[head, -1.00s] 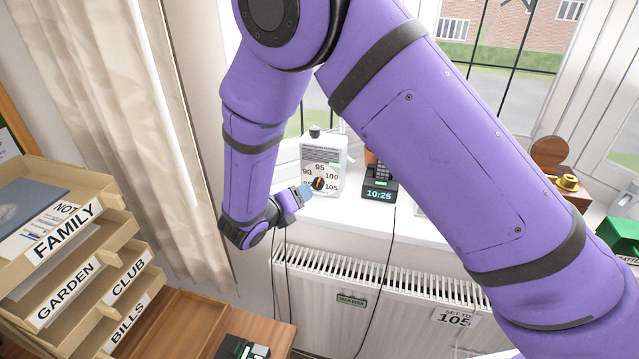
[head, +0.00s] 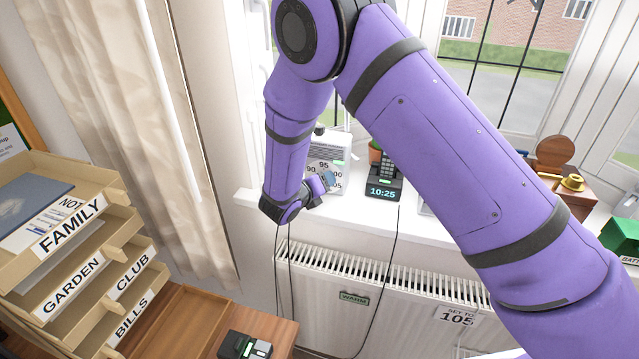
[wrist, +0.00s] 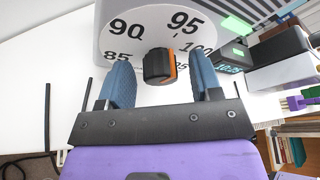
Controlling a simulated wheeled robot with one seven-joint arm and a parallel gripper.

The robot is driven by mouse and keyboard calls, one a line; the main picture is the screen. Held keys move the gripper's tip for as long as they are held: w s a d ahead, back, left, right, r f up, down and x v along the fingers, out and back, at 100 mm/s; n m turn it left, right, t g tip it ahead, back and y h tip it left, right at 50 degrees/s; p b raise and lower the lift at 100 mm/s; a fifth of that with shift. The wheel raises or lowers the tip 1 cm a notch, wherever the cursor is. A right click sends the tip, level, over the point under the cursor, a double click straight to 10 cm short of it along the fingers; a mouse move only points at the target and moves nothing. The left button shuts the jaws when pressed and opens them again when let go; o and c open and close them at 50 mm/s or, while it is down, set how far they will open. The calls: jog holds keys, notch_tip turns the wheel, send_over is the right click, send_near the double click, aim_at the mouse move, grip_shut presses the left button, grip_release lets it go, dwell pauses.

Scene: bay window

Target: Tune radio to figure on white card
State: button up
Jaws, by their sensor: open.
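The radio (head: 341,146) is a pale box on the windowsill with a numbered dial; it also shows in the wrist view (wrist: 240,12). Its dark knob (wrist: 158,66) has an orange stripe on the right side; its exact reading is unclear. The numbers 85, 90, 95 and 100 show around it, with 105 partly hidden. In the head view my gripper (head: 326,182) hides the knob.
A clock-like device (head: 383,188) reading 10:25 stands right of the radio. A "WARM" label (head: 354,298) is on the radiator (head: 400,290) below the sill. Labelled trays (head: 75,255) stand at left. A wooden box (head: 560,185) and green box (head: 622,235) are at right.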

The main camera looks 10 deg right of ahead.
jog(key=c, duration=0.9)
jog(key=m+y, duration=0.2)
jog(key=m, duration=0.2)
jog(key=shift+d+t, duration=0.1)
jog(key=shift+t, duration=0.2)
jog(key=m+t+y, duration=0.1)
jog(key=m+y, duration=0.2)
jog(key=shift+s+d+m, duration=0.1)
jog(key=shift+d+m, duration=0.05)
jog(key=shift+m, duration=0.15)
jog(key=m+t+y, duration=0.1)
jog(key=m, duration=0.1)
jog(key=m+y, duration=0.1)
jog(key=shift+d+f+m+t, duration=0.1)
jog(key=shift+m+t, duration=0.3)
jog(key=m+t+y, duration=0.1)
jog(key=m, duration=0.2)
jog(key=shift+s+m, duration=0.1)
jog(key=shift+m, duration=0.3)
jog(key=shift+f+t, duration=0.1)
jog(key=shift+t, duration=0.2)
